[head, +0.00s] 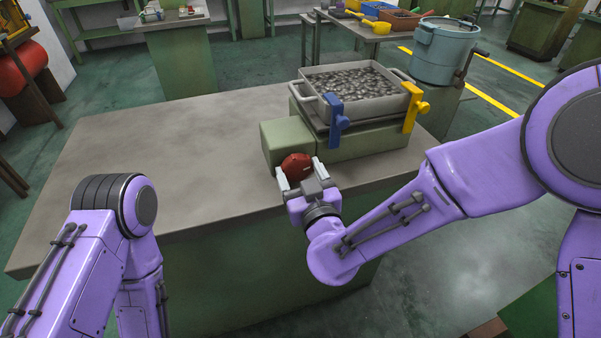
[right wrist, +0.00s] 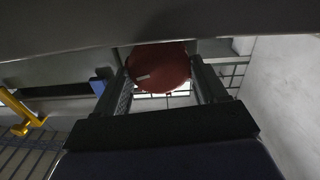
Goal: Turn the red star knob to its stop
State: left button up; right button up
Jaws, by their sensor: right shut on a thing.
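The red star knob (head: 296,166) is on the front of a green box (head: 284,141) on the grey bench. My right gripper (head: 298,176) is shut on the knob, with one finger on each side of it. In the right wrist view the red knob (right wrist: 158,68) sits between the two dark fingers (right wrist: 165,85), with a small pale mark on its face. My left arm shows at the lower left, but its gripper is not in view.
A tray of small metal parts (head: 355,90) stands on the green machine, with a blue clamp (head: 338,115) and a yellow clamp (head: 411,108) at its front. A blue-grey pot (head: 442,52) is behind at right. The left of the bench (head: 150,165) is clear.

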jog(key=m, duration=0.4)
jog(key=shift+d+f, duration=0.1)
jog(key=shift+f, duration=0.05)
jog(key=shift+m+b, duration=0.6)
jog(key=shift+m, duration=1.8)
jog(key=o, duration=1)
jog(key=shift+o, duration=0.2)
jog(key=shift+d, duration=0.1)
